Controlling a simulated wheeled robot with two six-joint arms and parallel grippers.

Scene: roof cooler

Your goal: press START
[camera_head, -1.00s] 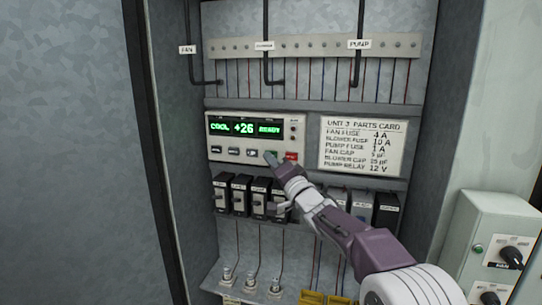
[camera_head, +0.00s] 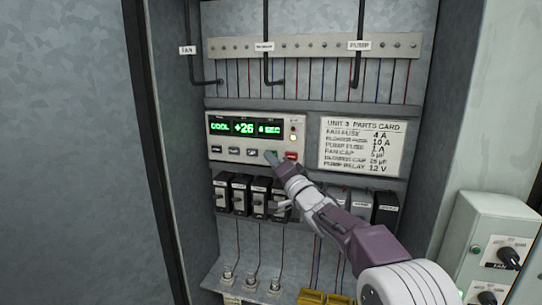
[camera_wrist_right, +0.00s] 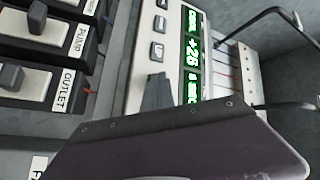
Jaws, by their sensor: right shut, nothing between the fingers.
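The control panel (camera_head: 225,140) has a green-lit display (camera_head: 244,128) reading "COOL", "+26" and what looks like "6 SEC". Below the display is a row of small buttons, with a red button (camera_head: 291,156) at its right end. My right gripper (camera_head: 273,159) is shut and empty, its tip at the button spot just left of the red button and covering it. The START label cannot be read. In the right wrist view the shut fingertips (camera_wrist_right: 157,92) are against or very close to the panel face (camera_wrist_right: 140,62). My left gripper is not in view.
Below the panel is a row of black switch modules (camera_head: 240,195), partly behind my right arm. A parts card (camera_head: 362,147) is at the right. A switch box (camera_head: 495,245) is at the lower right. A wire terminal strip (camera_head: 310,47) runs above.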

